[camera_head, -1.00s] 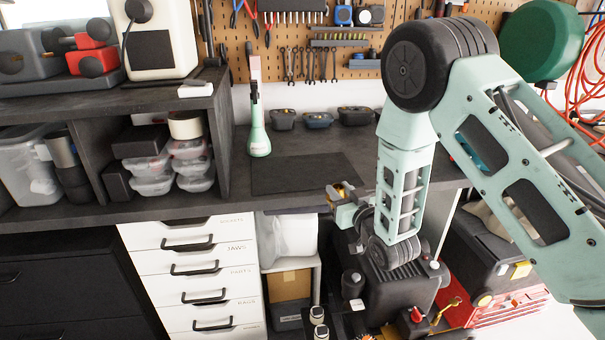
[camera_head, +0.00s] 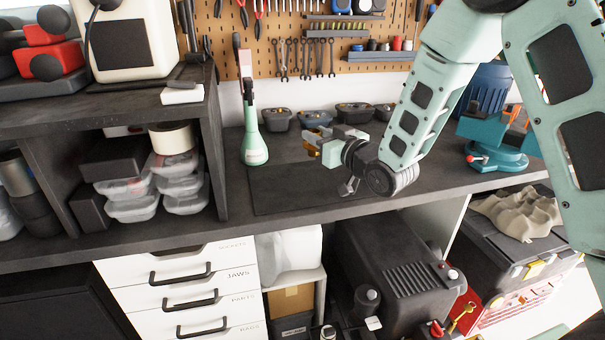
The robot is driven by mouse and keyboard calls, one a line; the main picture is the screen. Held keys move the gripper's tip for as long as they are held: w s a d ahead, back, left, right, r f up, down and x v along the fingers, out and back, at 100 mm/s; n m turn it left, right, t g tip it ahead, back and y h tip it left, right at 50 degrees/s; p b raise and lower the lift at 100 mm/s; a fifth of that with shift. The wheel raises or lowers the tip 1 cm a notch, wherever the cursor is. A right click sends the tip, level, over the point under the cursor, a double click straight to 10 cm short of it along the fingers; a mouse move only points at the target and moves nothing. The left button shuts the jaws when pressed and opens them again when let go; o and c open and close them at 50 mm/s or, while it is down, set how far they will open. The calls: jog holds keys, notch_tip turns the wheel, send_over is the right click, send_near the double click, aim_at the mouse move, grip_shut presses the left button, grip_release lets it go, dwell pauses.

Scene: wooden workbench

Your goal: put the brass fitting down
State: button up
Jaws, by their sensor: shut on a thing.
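The brass fitting (camera_head: 311,143) is a small gold-coloured piece at the end of my arm. My gripper (camera_head: 322,146) is shut on it, with pale green finger parts beside it. The gripper points left and appears over the dark grey workbench (camera_head: 400,185), near the right part of a black mat (camera_head: 275,190). The fitting's far side is hidden by the fingers. I cannot tell its exact height above the bench.
A teal vise (camera_head: 495,150) stands at the right. The mat's left and front parts are clear.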

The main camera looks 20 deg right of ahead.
notch_tip(320, 180, down, 10)
jog(key=shift+r+p, duration=0.15)
jog(key=shift+p, duration=0.6)
jog(key=o, duration=1.1)
jog(key=shift+c, duration=0.2)
